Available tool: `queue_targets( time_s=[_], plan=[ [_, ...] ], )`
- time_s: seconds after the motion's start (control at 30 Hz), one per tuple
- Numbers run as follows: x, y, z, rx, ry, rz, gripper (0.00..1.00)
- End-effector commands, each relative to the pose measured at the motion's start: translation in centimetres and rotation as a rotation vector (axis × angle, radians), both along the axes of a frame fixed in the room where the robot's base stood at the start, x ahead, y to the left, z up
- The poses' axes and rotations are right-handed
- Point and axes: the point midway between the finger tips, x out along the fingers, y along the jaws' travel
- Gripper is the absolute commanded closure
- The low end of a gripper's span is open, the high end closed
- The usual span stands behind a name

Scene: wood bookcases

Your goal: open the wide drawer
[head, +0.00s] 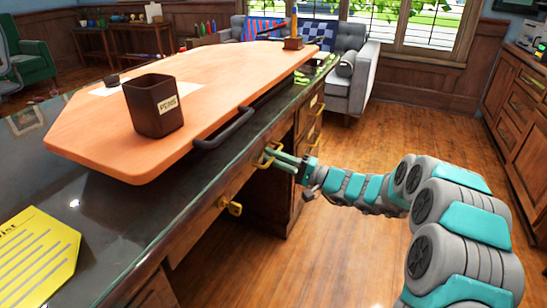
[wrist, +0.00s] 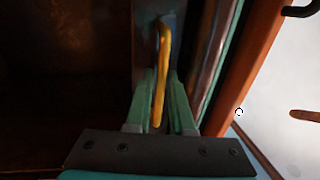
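The wide drawer (head: 215,207) is in the long side of the dark desk, under the glossy top. Its front looks flush with the desk, so it appears closed. My gripper (head: 274,157) is at the far handle. In the wrist view the yellow handle (wrist: 162,70) stands between the two green fingers of my gripper (wrist: 161,85). The fingers are apart, one on each side of it, with a gap visible on the right.
An orange board (head: 200,85) with a black handle (head: 224,128) lies on the desk, carrying a dark pen cup (head: 153,105). A yellow notepad (head: 35,255) lies at the near left. Smaller drawers (head: 312,115) are beyond my gripper. The wooden floor (head: 420,135) to the right is clear.

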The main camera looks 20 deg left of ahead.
Motion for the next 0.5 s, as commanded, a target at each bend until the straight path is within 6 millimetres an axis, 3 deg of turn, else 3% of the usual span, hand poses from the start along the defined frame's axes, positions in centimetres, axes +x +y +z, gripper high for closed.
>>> queue_targets(
  time_s=[0.17, 0.5],
  plan=[
    [-0.01, -0.01, 0.00, 0.000, 0.000, 0.000, 1.00],
    [-0.03, 0.00, -0.04, -0.001, 0.000, 0.001, 1.00]
  ],
)
